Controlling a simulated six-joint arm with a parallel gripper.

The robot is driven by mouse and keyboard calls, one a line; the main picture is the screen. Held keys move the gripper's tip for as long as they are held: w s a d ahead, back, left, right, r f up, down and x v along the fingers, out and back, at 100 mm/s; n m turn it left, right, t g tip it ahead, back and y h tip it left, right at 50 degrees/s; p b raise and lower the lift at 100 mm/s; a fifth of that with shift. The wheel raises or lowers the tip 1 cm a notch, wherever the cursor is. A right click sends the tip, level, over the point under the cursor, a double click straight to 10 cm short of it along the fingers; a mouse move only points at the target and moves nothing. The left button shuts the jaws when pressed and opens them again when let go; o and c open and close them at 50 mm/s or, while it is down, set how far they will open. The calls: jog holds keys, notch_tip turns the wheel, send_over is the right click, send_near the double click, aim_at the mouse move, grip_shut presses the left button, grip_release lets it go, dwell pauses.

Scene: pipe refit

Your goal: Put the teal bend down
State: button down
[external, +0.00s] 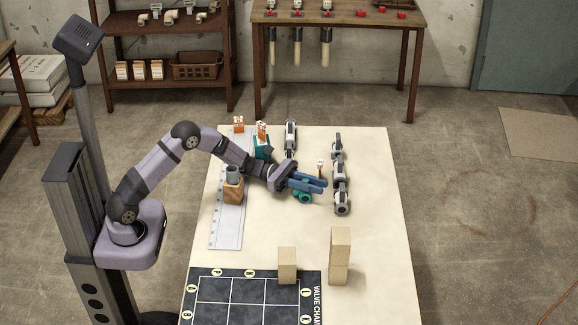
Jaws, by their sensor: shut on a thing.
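The teal bend (304,198) shows just under the blue fingers of my gripper (316,187), over the middle of the pale table. My gripper is shut on the teal bend. The fingers hide part of it. I cannot tell whether the bend touches the table top or is slightly above it.
Grey and white pipe pieces (340,180) stand in a row just right of my gripper, and another grey fitting (290,138) is behind. Wooden blocks (340,255) stand in front, beside a dark grid mat (235,290). A grey cylinder on a wooden block (233,190) is left. Table space at right is clear.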

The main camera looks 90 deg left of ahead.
jog(key=shift+f, duration=0.1)
jog(key=c, duration=1.6)
grip_release()
